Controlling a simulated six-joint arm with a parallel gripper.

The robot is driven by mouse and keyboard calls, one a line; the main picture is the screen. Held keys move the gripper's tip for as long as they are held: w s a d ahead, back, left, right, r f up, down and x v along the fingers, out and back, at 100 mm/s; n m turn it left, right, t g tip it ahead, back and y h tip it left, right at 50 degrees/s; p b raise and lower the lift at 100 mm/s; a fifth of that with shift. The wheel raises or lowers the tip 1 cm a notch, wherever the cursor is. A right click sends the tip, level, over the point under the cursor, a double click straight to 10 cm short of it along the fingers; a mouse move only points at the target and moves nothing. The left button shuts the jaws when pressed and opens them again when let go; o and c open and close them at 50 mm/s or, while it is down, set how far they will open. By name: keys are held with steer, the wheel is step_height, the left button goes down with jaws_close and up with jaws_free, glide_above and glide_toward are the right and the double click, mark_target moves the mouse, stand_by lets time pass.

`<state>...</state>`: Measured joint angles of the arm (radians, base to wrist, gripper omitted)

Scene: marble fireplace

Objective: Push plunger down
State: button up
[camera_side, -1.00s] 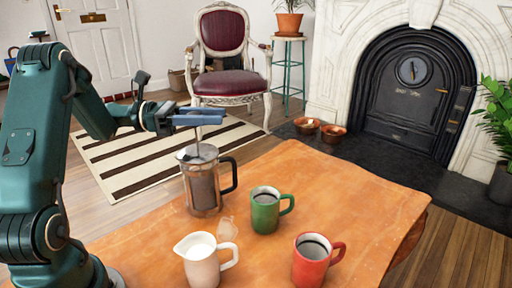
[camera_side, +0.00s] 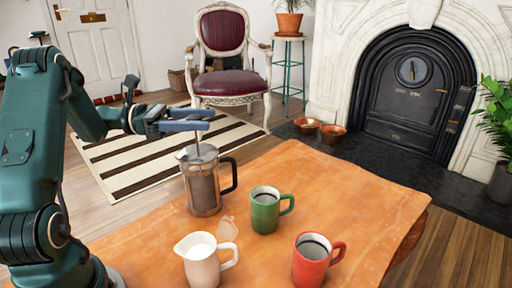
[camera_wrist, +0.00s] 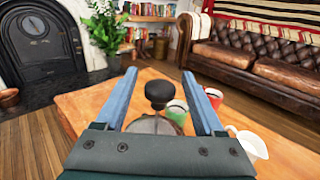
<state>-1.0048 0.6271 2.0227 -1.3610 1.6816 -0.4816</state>
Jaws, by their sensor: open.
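The French press (camera_side: 203,188) stands upright on the wooden table, with a glass body, metal lid and dark handle on the right. Its plunger rod (camera_side: 197,143) sticks up well above the lid. The black plunger knob (camera_wrist: 159,92) shows in the wrist view, between the two blue fingers of my gripper (camera_wrist: 159,73), with a gap on each side. In the side view my gripper (camera_side: 205,119) is open at the top of the rod, and its fingers hide the knob. The press lid (camera_wrist: 153,125) is partly hidden below the knob.
A green mug (camera_side: 265,212) and a red mug (camera_side: 310,262), both with dark liquid, stand right of the press. The table's right side (camera_side: 360,195) is clear.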

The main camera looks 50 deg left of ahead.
steer(key=shift+v, duration=1.4)
steer(key=shift+r, duration=0.35)
steer(key=shift+x, duration=2.65)
jaws_close()
steer(key=shift+f, duration=0.1)
